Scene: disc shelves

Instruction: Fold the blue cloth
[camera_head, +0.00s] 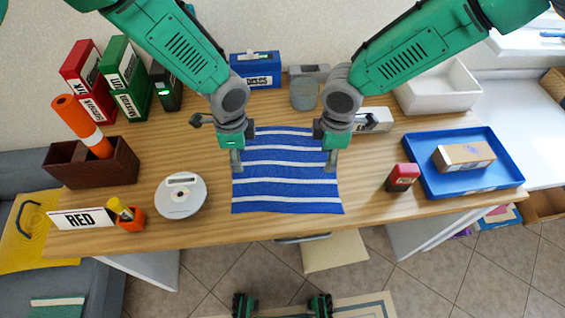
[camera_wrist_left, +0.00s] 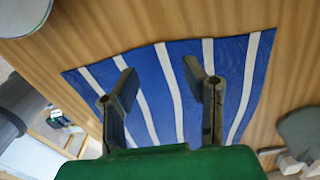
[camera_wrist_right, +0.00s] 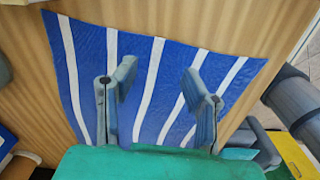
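The blue cloth (camera_head: 285,190) with white stripes lies flat and spread out on the wooden table, near its front edge. My left gripper (camera_head: 236,166) is over the cloth's left edge. In the left wrist view its two fingers (camera_wrist_left: 160,82) are apart with only cloth surface below them. My right gripper (camera_head: 330,165) is over the cloth's right edge. In the right wrist view its fingers (camera_wrist_right: 160,85) are also apart and empty. I cannot tell whether the fingertips touch the cloth. The cloth also shows in the left wrist view (camera_wrist_left: 185,105) and the right wrist view (camera_wrist_right: 180,65).
A round white device (camera_head: 181,195) and an orange cup (camera_head: 131,222) stand left of the cloth. A red box (camera_head: 402,178) and a blue tray (camera_head: 480,186) are to the right. A blue box (camera_head: 256,72) and a grey cup (camera_head: 304,93) stand behind. Bare table borders the cloth's sides.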

